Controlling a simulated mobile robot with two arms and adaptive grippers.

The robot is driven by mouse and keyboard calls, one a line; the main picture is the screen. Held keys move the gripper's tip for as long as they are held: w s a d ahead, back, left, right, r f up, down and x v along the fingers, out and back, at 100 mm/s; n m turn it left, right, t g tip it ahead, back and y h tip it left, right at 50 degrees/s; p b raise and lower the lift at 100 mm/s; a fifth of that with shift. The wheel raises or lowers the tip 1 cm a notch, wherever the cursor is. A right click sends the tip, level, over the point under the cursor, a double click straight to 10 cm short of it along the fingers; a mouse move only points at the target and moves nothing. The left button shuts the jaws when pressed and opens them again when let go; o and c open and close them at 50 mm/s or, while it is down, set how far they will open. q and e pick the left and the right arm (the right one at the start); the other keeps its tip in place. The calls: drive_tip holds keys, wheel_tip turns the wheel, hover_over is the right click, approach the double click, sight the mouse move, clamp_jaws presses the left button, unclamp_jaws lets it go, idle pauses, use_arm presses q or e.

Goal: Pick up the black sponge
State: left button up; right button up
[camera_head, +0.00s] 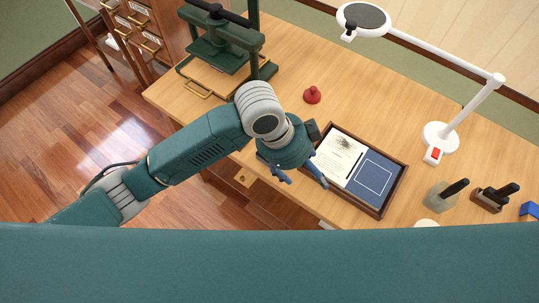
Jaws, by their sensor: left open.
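I cannot pick out a black sponge for certain in the head view. My left gripper (306,182) is open, with its two blue-grey fingers spread and nothing visible between them. It hangs over the front edge of the wooden table, at the near left side of a dark-framed tray (378,213). The arm and gripper hide part of the table edge and the tray's left edge. My right gripper is not in view.
A red knobbed object (312,95) stands behind the gripper. A green press (215,50) is at the back left. A white lamp (440,138) stands at right. A grey block with a black handle (440,197) and a wooden holder (488,201) are near the right edge.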

use_arm(q)
drive_tip(key=w+a+r+m+y, duration=0.2)
drive_tip(key=w+a+m+y, duration=0.25)
drive_tip(key=w+a, duration=0.45)
drive_tip(key=f, duration=0.3)
drive_tip(key=f+p, duration=0.1)
drive_tip(key=shift+s+a+f, duration=0.25)
drive_tip(key=shift+f, duration=0.15)
drive_tip(key=f+p, duration=0.1)
drive_tip(key=f, duration=0.3)
drive_tip(key=shift+s+f+p, duration=0.2)
drive_tip(key=shift+f+p, duration=0.15)
drive_tip(key=shift+f, duration=0.65)
drive_tip(key=c, duration=1.1)
